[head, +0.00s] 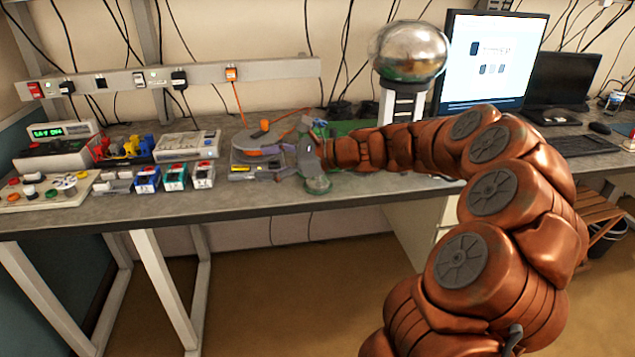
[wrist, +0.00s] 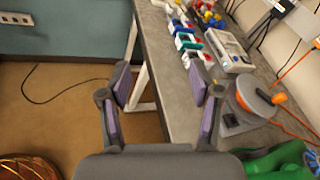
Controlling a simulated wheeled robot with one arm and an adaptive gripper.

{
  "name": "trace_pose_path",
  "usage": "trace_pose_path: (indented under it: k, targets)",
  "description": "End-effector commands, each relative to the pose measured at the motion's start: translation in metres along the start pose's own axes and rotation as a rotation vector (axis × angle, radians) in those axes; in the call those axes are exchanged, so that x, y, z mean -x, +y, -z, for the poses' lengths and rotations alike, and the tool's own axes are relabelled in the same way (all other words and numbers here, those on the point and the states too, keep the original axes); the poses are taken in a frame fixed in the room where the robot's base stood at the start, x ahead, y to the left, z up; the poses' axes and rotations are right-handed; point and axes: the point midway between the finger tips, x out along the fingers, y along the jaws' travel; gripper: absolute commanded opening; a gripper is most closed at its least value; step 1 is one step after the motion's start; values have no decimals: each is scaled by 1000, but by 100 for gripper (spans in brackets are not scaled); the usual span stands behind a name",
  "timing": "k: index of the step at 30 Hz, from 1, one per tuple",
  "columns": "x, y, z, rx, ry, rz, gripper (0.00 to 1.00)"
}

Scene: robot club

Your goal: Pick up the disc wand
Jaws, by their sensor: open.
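My gripper (head: 272,163) is open and empty above the bench's front edge, its fingers pointing left. In the wrist view my gripper (wrist: 166,85) has its purple pads wide apart, with floor and bench edge between them. A round grey disc with an orange knob (head: 263,138) sits on the bench just behind the fingers. In the wrist view this disc (wrist: 250,97) lies to the right, outside the right finger. It may be the disc wand, but I cannot tell for sure. My gripper hides part of it in the head view.
Left of my gripper stand small coloured boxes (head: 175,177), a grey meter (head: 187,146) and a control panel (head: 45,192). A silver-domed device (head: 408,52) and a monitor (head: 492,62) stand right. An orange cable (head: 240,105) hangs behind the disc.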

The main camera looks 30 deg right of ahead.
Motion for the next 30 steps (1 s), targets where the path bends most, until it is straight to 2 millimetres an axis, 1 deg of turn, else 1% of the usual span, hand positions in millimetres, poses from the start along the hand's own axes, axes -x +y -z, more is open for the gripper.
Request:
trace_pose_path:
  k: [1,2,3,5,6,9,12,14,17,26,30]
  targets:
    - [18,-27,25,-85,-17,87,64]
    - [29,-41,35,-132,-30,135,64]
    - [44,-58,50,-192,-47,194,64]
    - [67,-81,69,-269,-69,276,64]
    - [81,-93,81,-312,-84,324,64]
    - [110,-113,105,-397,-112,413,64]
    - [128,-124,119,-445,-130,465,64]
    - [131,-128,122,-458,-135,480,64]
    - [128,-133,123,-464,-138,486,64]
    - [103,-145,122,-461,-134,484,64]
    - [84,-153,123,-461,-133,483,64]
